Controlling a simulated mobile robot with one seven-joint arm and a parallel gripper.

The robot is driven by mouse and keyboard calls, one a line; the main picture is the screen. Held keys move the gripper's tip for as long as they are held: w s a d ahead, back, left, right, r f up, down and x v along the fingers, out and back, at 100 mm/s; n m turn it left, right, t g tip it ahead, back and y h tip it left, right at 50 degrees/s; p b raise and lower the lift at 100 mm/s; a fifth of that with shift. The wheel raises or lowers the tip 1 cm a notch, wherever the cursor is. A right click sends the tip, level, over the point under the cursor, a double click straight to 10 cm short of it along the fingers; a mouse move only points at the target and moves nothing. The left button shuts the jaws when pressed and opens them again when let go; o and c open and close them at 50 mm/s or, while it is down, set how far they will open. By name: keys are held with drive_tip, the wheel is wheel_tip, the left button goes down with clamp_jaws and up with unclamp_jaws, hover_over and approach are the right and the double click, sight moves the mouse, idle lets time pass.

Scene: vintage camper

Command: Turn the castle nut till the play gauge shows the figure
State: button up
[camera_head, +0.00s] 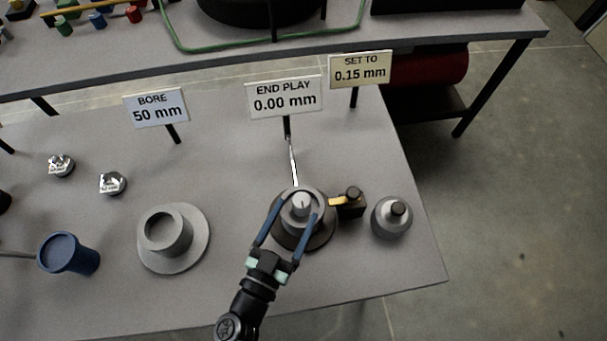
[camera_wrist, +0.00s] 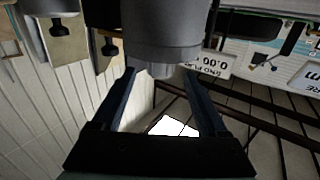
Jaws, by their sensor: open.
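The castle nut (camera_head: 301,203) appears as a grey cylinder on top of a round dark hub (camera_head: 318,240) near the table's front right. In the wrist view a grey cylinder (camera_wrist: 163,40) with a notched end fills the top middle. My gripper (camera_head: 297,212) is open, with one blue finger on each side of the nut; in the wrist view its fingers (camera_wrist: 162,80) flank the cylinder. I cannot tell whether they touch it. The play gauge sign (camera_head: 285,97) reads END PLAY 0.00 mm. A cream sign (camera_head: 361,70) reads SET TO 0.15 mm.
A small black block with a brass arm (camera_head: 350,203) and a grey knobbed piece (camera_head: 391,217) stand right of the hub. A flanged grey ring (camera_head: 173,238), a blue cup (camera_head: 68,253) and a BORE 50 mm sign (camera_head: 156,107) are left. The table's right edge is close.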

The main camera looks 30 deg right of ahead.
drive_tip(key=v, duration=0.5)
drive_tip(key=shift+s+a+b, duration=0.25)
drive_tip(key=shift+b, duration=0.1)
drive_tip(key=w+r+n+t+y, duration=0.25)
drive_tip(key=w+r+t, duration=0.55)
drive_tip(key=w+r, duration=0.7)
drive_tip(key=w+a+r+n+t+y, duration=0.1)
drive_tip(key=a+r+n+t+y, duration=0.2)
drive_tip(key=r, duration=0.7)
drive_tip(key=w+r+n+t+y, duration=0.2)
drive_tip(key=r+y, duration=0.3)
drive_tip(key=r, duration=0.5)
drive_tip(key=s+a+r+n+t+y, duration=0.1)
drive_tip(key=s+a+r+n+y, duration=0.2)
drive_tip(key=r, duration=0.6)
drive_tip(key=s+a+r+n+t+y, duration=0.1)
drive_tip(key=r+n+y, duration=0.25)
drive_tip(key=r, duration=0.55)
drive_tip(key=s+d+r+m+h, duration=0.2)
drive_tip(key=s+r+m+h, duration=0.1)
drive_tip(key=s+r, duration=0.4)
wheel_tip(320, 180, up, 4)
drive_tip(key=shift+s+f+m+t, duration=0.15)
drive_tip(key=shift+s+m+t, duration=0.1)
drive_tip(key=shift+m+t, duration=0.15)
